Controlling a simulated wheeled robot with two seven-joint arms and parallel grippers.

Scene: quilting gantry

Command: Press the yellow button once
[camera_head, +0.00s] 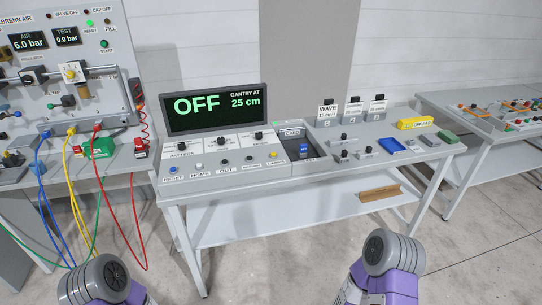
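A small yellow button (274,155) sits at the right end of the button row on the front of the grey console (225,161). Its label is too small to read surely. To its left in the same row are a blue button (172,169) labelled RESET, a pale button (199,165) labelled HOME and dark buttons. The display (213,108) above reads OFF and GANTRY AT 25 cm. Parts of my two arms show at the bottom left and bottom right, well short of the console. Neither gripper's fingers can be seen.
Right of the console are a recessed box with a blue switch (304,148), several labelled levers, a yellow box (413,123) and a blue tray (391,146). An air panel (62,58) with coloured hoses stands left. Floor shows between my arms and the table.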

